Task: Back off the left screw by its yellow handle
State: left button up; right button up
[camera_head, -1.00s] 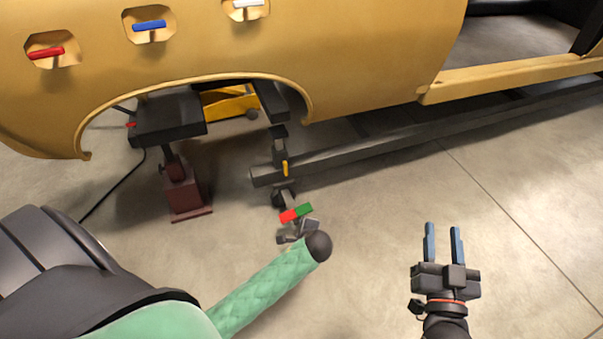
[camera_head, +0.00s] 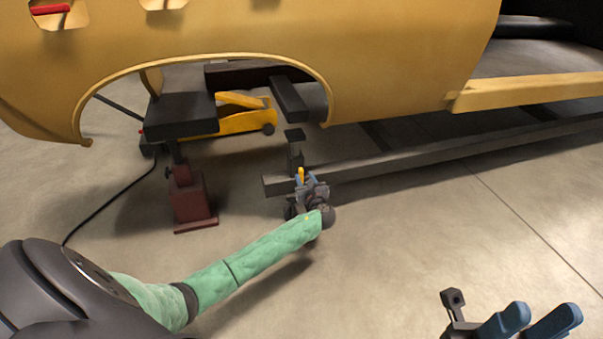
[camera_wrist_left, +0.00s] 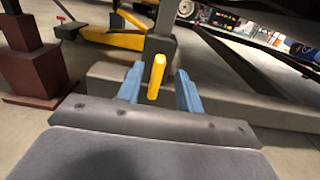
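The yellow handle (camera_head: 300,174) stands upright at the end of the dark rail, below a dark post (camera_head: 295,150). In the left wrist view the yellow handle (camera_wrist_left: 156,76) sits between the two blue fingers of my left gripper (camera_wrist_left: 159,88). A gap shows on each side of it, so the gripper is open around the handle. In the head view my left gripper (camera_head: 309,182) overlaps the handle's lower part. The screw itself is hidden. My right gripper (camera_head: 528,322) is at the bottom right, open and empty, with its blue fingers apart.
The yellow car shell (camera_head: 400,60) hangs over the work spot. A dark red stand (camera_head: 190,200) is left of the handle, with a yellow jack (camera_head: 245,120) behind. The long dark rail (camera_head: 420,155) runs right.

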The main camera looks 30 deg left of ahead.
aim_at(302, 172)
pick_arm(q)
jog(key=shift+b+x, duration=1.05)
jog(key=shift+x, duration=2.45)
jog(key=shift+s, duration=0.1)
grip_shut()
